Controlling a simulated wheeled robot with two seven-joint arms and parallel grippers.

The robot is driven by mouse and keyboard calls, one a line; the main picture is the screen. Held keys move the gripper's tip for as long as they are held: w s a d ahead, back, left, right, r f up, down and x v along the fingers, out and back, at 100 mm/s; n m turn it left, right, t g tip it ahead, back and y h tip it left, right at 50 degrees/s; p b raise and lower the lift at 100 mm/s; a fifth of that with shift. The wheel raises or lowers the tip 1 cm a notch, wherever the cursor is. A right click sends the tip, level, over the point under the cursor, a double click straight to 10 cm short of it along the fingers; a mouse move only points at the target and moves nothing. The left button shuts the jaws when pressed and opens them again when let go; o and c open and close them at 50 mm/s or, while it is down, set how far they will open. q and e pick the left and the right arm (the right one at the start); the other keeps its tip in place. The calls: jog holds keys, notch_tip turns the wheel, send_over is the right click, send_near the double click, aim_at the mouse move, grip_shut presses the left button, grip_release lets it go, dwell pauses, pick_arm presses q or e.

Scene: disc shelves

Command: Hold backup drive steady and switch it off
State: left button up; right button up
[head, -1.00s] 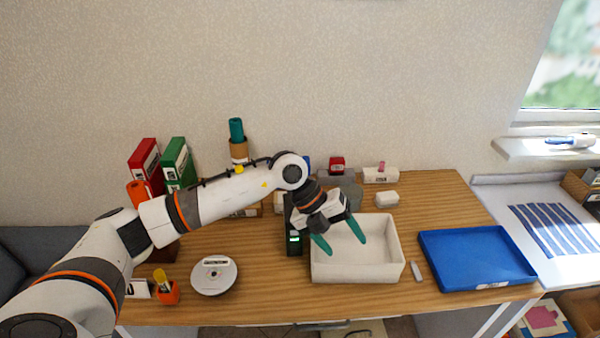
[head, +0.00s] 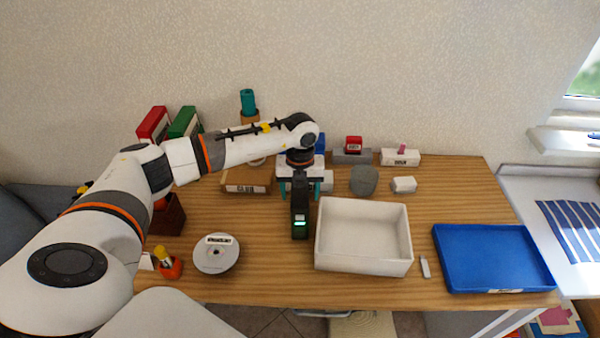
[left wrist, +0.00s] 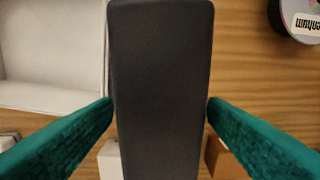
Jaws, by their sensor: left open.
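The backup drive (head: 300,222) is a dark upright box on the wooden table, left of the white bin. A lit green display shows on its front. My left gripper (head: 300,190) points down over the drive, with one teal finger to each side. In the left wrist view the drive's dark top (left wrist: 160,80) lies between the two fingers of my left gripper (left wrist: 160,104). The gripper is open; the fingertips look close to the drive's sides, and I cannot tell whether they touch. No switch can be made out. My right gripper is not in view.
The white bin (head: 364,268) stands close right of the drive, with a blue tray (head: 495,287) farther right. Small boxes and a grey stone (head: 364,180) stand behind. Bare table lies in front of the drive.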

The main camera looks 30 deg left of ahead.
pick_arm(q)
notch_tip(320, 180, down, 2)
jog(key=shift+f, duration=0.7)
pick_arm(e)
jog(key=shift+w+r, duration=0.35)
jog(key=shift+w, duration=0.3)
pick_arm(q)
jog(key=shift+c, duration=0.9)
jog(key=c, duration=1.1)
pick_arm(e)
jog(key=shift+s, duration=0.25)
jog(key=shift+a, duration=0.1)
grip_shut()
